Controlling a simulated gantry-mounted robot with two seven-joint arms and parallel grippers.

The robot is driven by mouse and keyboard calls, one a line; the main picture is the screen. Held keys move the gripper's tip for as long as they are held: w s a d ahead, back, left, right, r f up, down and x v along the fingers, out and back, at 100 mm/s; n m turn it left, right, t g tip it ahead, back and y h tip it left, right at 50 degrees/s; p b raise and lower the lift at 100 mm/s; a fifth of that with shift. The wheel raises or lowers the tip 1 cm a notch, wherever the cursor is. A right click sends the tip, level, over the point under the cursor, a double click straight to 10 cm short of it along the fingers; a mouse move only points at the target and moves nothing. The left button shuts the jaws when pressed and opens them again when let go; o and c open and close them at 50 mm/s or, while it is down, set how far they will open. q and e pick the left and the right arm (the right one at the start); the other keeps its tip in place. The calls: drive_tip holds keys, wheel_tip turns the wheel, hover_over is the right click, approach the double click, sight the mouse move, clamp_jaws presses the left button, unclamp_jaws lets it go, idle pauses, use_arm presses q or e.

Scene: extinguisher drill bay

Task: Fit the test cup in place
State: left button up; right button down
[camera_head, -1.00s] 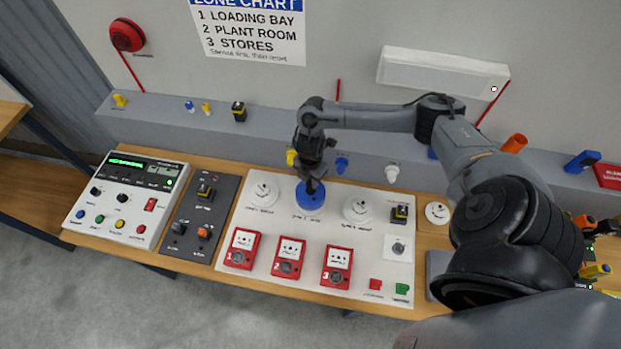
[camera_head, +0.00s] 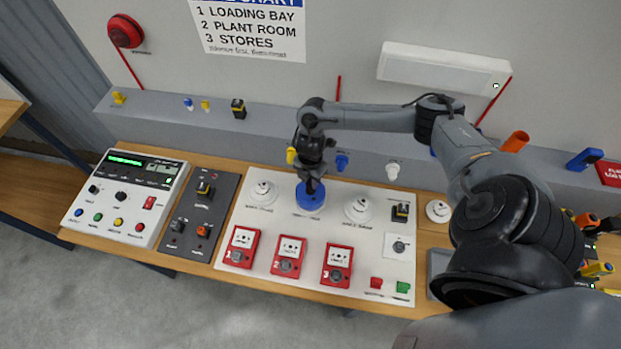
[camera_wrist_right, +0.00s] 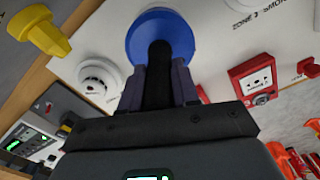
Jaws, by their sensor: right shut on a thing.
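The blue test cup (camera_head: 311,203) sits at the middle detector position on the white panel (camera_head: 230,262), between two white smoke detectors. My right gripper (camera_head: 313,183) comes down from above and is shut on the cup's dark handle. In the right wrist view the cup (camera_wrist_right: 160,35) shows beyond the fingers (camera_wrist_right: 160,88), with the black handle between them. The cup hides whatever is under it, and I cannot tell whether it is fully seated. My left gripper is not in view.
White detectors stand left (camera_head: 263,192) and right (camera_head: 358,207) of the cup. Three red call points (camera_head: 289,257) line the panel's front. A control panel (camera_head: 127,199) stands at the left. Small yellow and blue items stand on the grey ledge (camera_head: 170,118) behind.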

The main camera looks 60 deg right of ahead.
drive_tip(key=shift+f, duration=0.35)
drive_tip(key=shift+f+b, duration=0.3)
drive_tip(key=shift+b, duration=0.1)
drive_tip(key=c, duration=0.8)
unclamp_jaws()
drive_tip(key=shift+o, duration=0.2)
drive_tip(key=shift+o, duration=0.4)
drive_tip(key=shift+o, duration=1.2)
drive_tip(key=shift+r, duration=0.15)
